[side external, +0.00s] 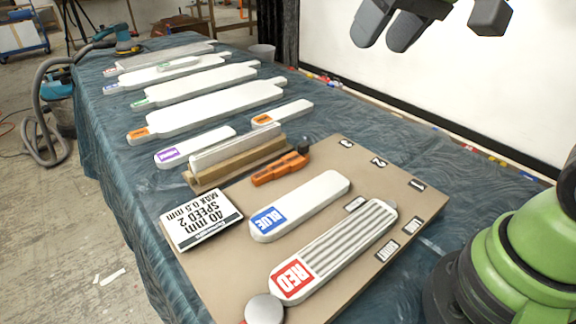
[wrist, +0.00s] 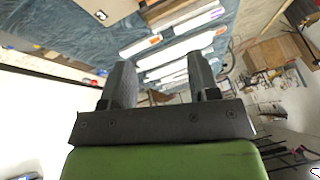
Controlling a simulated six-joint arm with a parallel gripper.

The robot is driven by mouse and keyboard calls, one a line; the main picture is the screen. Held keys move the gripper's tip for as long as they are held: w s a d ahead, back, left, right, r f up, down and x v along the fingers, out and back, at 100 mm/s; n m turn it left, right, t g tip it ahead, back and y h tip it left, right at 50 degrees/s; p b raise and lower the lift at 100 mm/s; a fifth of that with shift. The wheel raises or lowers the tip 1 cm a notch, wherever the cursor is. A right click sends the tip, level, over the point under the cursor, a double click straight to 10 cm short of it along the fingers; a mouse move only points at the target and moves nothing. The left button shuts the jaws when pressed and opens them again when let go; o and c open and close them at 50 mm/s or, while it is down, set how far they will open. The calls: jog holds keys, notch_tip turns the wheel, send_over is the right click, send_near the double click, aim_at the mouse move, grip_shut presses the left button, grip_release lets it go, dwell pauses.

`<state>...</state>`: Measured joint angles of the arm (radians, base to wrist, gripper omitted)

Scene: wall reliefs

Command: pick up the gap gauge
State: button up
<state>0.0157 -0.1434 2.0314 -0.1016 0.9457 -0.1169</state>
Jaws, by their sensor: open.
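No item in view is plainly labelled as the gap gauge. An orange and black hand tool (side external: 281,167) lies on the tan board (side external: 335,268), beside the wooden block, and may be it. A round grey disc (side external: 264,309) with a red part sits at the board's near edge, partly cut off; I cannot tell what it is. My gripper (side external: 440,28) is open and empty, high above the far side of the table at the top of the side view. Its two dark fingers also show apart in the wrist view (wrist: 160,62), with nothing between them.
A white BLUE-labelled bar (side external: 310,203) and a ribbed RED-labelled bar (side external: 345,250) lie on the board. A wooden block with a white strip (side external: 238,156) and several white bars (side external: 205,110) cover the blue cloth.

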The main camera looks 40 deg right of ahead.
jog(key=w+d+f+g, duration=0.1)
jog(key=w+f, duration=0.3)
jog(key=w, duration=0.3)
jog(key=n+g+h, duration=0.1)
jog(key=n+g, duration=0.1)
send_over(304, 144)
notch_tip(304, 144, down, 17)
notch_tip(304, 144, down, 6)
jog(key=shift+r, duration=0.15)
jog(key=shift+c, duration=0.2)
jog(key=c, duration=1)
